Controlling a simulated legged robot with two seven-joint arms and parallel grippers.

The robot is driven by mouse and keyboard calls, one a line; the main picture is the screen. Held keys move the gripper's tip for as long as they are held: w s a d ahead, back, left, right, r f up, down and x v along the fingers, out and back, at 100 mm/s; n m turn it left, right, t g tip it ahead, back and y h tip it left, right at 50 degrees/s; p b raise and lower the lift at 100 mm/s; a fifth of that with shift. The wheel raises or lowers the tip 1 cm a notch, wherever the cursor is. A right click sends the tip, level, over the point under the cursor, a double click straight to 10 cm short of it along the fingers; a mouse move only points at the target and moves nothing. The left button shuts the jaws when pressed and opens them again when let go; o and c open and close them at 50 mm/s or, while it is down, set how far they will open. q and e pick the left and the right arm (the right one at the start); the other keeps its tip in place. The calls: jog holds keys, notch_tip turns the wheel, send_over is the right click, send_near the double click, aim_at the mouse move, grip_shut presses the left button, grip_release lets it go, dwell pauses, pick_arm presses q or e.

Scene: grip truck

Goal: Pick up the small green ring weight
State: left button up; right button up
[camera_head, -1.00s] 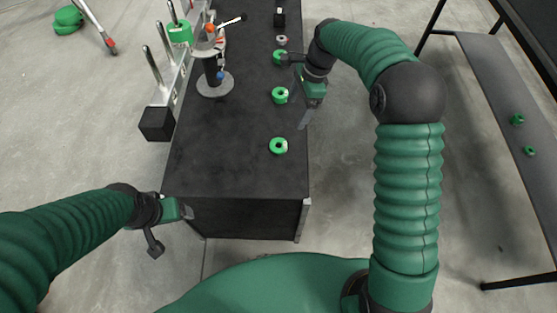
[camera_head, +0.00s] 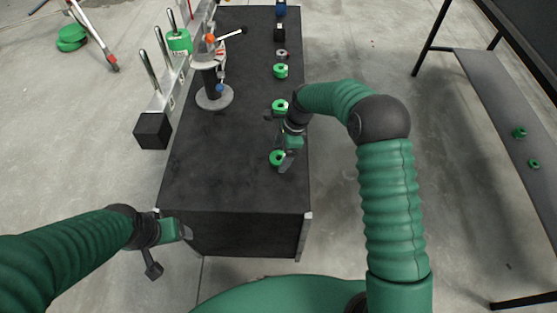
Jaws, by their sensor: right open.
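Three green ring weights lie in a row along the right side of the black table (camera_head: 215,165): a near one (camera_head: 275,158), a middle one (camera_head: 279,105) and a far one (camera_head: 281,71). My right gripper (camera_head: 277,140) is open, its jaws spread low over the table between the near and middle rings. One finger overlaps the near ring's right side in the picture; I cannot tell whether it touches. My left gripper (camera_head: 168,252) is open and empty off the table's near left corner.
A grey stand with an orange knob (camera_head: 213,98) is on the table's left. A rack with metal pegs (camera_head: 168,88) runs along the left edge. A small grey ring (camera_head: 281,53) and black block (camera_head: 279,33) lie farther back. A shelf (camera_head: 500,110) stands right.

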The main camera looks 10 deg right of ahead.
jog(key=shift+f, duration=0.25)
jog(key=shift+r, duration=0.1)
jog(key=shift+c, duration=0.5)
grip_shut()
